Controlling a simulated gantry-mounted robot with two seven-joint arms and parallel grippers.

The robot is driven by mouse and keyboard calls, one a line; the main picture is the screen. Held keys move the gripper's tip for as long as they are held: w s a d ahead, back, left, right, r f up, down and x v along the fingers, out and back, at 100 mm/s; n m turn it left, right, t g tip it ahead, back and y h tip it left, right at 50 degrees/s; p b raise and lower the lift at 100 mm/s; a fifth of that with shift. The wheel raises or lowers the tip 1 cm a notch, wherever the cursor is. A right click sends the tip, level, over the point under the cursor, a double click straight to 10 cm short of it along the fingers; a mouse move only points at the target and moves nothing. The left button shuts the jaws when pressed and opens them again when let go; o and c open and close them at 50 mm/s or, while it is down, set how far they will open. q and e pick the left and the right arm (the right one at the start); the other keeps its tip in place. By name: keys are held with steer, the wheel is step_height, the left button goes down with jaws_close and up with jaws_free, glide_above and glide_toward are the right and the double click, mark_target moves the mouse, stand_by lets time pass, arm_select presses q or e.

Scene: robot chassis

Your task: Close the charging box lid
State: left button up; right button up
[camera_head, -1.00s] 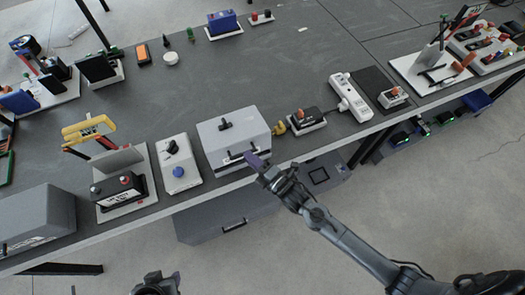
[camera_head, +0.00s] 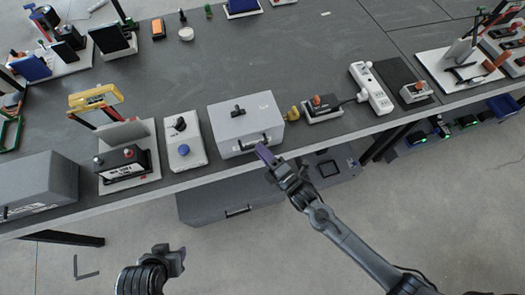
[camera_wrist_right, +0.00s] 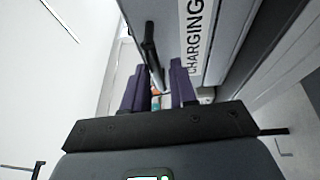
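The charging box (camera_head: 228,145) is a light grey case near the table's front edge, with a black fitting on top and a black handle (camera_head: 252,146) on its front. Its lid (camera_head: 258,108) lies flat over the box; I cannot tell whether a thin gap remains. My right gripper (camera_head: 265,155) is at the box's front, beside the handle. In the right wrist view its purple fingers (camera_wrist_right: 158,88) are apart, with the handle (camera_wrist_right: 152,50) just ahead and the CHARGING label (camera_wrist_right: 198,40) beside it. My left gripper (camera_head: 175,260) is low in the head view, away from the table; its fingertips are unclear.
A grey switch box with a blue knob (camera_head: 184,152) stands left of the charging box. A yellow plug (camera_head: 292,114) and a small box with a red knob (camera_head: 320,106) stand to its right. A power strip (camera_head: 370,88) lies farther right. The table behind is mostly clear.

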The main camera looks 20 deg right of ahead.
steer(key=o, duration=0.3)
steer(key=shift+d+f, duration=0.15)
steer(key=shift+f, duration=0.1)
steer(key=shift+o, duration=0.2)
steer(key=shift+r, duration=0.1)
steer(key=shift+s, duration=0.1)
steer(key=v, duration=1)
steer(key=shift+s+d+p, duration=0.2)
steer(key=shift+s+p, duration=0.15)
